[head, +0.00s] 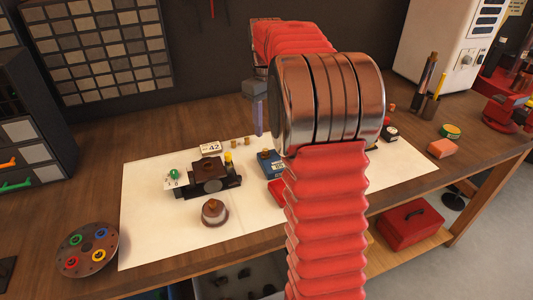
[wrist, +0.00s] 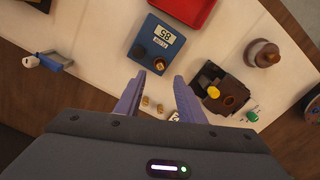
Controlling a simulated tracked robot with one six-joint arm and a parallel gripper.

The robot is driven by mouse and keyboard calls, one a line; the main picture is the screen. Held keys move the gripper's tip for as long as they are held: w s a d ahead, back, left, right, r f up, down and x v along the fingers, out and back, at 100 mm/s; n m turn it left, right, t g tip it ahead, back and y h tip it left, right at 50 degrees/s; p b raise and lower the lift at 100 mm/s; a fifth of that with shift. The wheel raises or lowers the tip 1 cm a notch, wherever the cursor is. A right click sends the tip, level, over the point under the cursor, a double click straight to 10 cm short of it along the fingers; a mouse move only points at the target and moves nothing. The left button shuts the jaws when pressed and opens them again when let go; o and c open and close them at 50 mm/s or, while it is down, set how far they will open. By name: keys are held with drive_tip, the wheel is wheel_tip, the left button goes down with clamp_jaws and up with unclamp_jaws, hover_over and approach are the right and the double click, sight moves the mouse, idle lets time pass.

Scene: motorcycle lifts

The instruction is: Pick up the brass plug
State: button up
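Two small brass pieces stand near the far edge of the white mat (head: 140,215): one brass piece on the left (head: 234,143) and one on the right (head: 247,140). In the wrist view small brass pieces (wrist: 146,101) show between my fingers, close to the palm. I cannot tell which piece is the brass plug. My gripper (wrist: 158,77) is open and empty, pointing down over the mat; in the head view its purple finger (head: 258,117) shows left of my arm.
A dark fixture (wrist: 222,90) with a yellow knob stands beside my right finger in the wrist view. A copper-topped round pot (head: 214,211), a number card (head: 210,148) and a red tray (head: 277,192) are nearby. My arm hides part of the mat. The mat's left front is clear.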

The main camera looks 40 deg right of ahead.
sight(266, 149)
drive_tip(key=shift+f, duration=1.6)
drive_tip(key=shift+f, duration=2.6)
clamp_jaws()
